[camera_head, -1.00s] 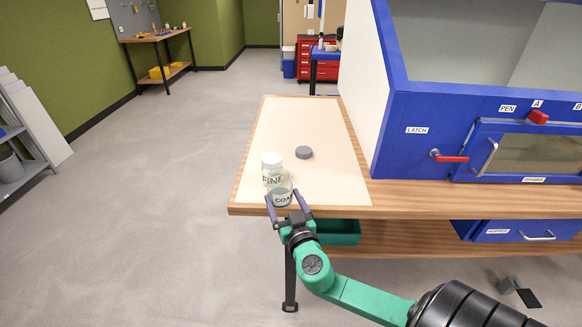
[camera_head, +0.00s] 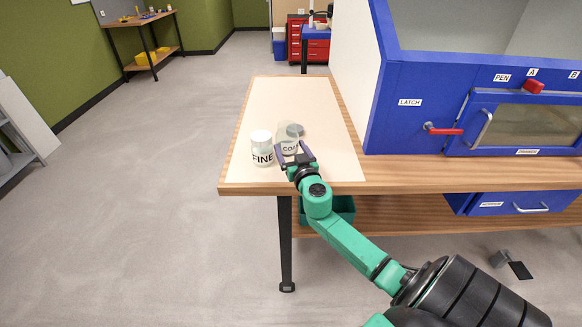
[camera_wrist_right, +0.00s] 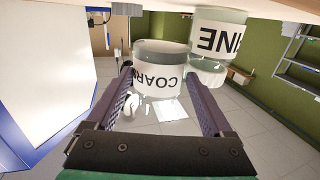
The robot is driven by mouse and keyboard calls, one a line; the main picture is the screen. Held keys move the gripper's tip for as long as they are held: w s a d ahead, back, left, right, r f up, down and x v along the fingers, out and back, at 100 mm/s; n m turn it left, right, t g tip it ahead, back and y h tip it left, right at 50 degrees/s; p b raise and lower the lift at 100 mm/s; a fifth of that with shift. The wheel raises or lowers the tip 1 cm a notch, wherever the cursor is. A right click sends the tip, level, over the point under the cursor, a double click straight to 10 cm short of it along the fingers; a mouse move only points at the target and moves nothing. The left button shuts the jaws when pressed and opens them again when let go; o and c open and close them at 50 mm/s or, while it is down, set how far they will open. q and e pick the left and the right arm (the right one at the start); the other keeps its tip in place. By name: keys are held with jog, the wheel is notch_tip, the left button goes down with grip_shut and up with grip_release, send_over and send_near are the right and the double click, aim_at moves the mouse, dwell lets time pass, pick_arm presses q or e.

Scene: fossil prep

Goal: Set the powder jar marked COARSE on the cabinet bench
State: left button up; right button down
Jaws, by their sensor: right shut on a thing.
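The COARSE jar (camera_head: 290,144) is clear with a white label and stands upright between the fingers of my right gripper (camera_head: 295,153). The right wrist view, which is upside down, shows the same jar (camera_wrist_right: 157,70) gripped between both fingers, and it looks held a little above the bench top. The cabinet bench (camera_head: 240,172) has a pale mat on a wooden top, and the jar is over its left end. My left gripper is not in view.
The blue cabinet (camera_head: 400,135) rises on the right. The mat's far part is clear.

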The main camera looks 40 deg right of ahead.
aim_at(291, 160)
notch_tip(291, 160, down, 4)
jog(key=shift+f+b, duration=0.25)
jog(key=shift+b, duration=0.75)
jog(key=shift+f, duration=0.1)
grip_release()
